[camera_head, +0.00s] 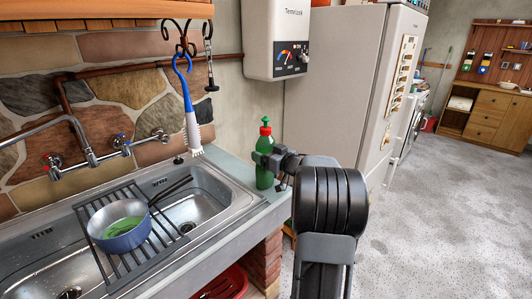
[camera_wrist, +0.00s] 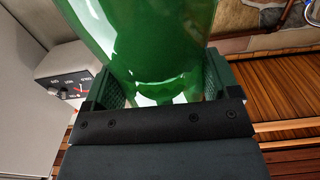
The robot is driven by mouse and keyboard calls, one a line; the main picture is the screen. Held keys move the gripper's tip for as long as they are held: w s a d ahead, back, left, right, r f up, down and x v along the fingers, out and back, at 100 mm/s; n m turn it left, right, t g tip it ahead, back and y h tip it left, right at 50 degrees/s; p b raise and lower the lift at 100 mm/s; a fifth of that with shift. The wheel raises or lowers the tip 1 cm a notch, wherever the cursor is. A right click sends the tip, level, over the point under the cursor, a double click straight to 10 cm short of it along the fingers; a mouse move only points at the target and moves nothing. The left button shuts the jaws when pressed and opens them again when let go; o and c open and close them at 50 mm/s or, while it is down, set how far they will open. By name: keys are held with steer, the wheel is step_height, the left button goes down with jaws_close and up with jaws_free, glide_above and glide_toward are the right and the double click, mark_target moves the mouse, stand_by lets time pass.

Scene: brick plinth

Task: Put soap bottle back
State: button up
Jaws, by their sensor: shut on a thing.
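The green soap bottle (camera_head: 264,172) with a red cap is upright at the right end of the sink counter in the head view. My gripper (camera_head: 267,160) reaches it from the right and is shut around its body. In the wrist view the green bottle (camera_wrist: 145,35) fills the upper middle, between the two finger pads of my gripper (camera_wrist: 160,88). The bottle's base is close to the counter (camera_head: 268,199); I cannot tell whether it touches.
A steel sink (camera_head: 190,210) holds a rack with a blue pot (camera_head: 122,238). A blue-and-white brush (camera_head: 190,115) hangs from a hook above. A water heater (camera_head: 276,40) and a fridge (camera_head: 335,80) stand behind. Open floor lies to the right.

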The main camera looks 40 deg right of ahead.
steer(key=o, duration=1.1)
steer(key=shift+r, duration=0.15)
steer(key=s+d, duration=0.2)
steer(key=s, duration=1)
steer(key=w+a+f+m+g+h, duration=0.1)
steer(key=w+a+m+g+h, duration=0.3)
steer(key=a+h, duration=0.45)
steer(key=s+a+f+g+y, duration=0.1)
steer(key=s+a+f+g, duration=0.2)
steer(key=s+a, duration=0.2)
steer(key=s+a+f+n+g+y, duration=0.1)
steer(key=s+a+f+g+y, duration=0.1)
steer(key=s+a+f+g, duration=0.2)
steer(key=s+a+f+n+g+y, duration=0.1)
steer(key=s+a+f+g+y, duration=0.1)
steer(key=s+a, duration=0.5)
steer(key=a+f+g, duration=0.1)
steer(key=a, duration=0.3)
steer(key=shift+s+a+f+g, duration=0.25)
steer(key=shift+s+f+g, duration=0.1)
steer(key=shift+s+g, duration=0.05)
steer(key=shift+y, duration=0.25)
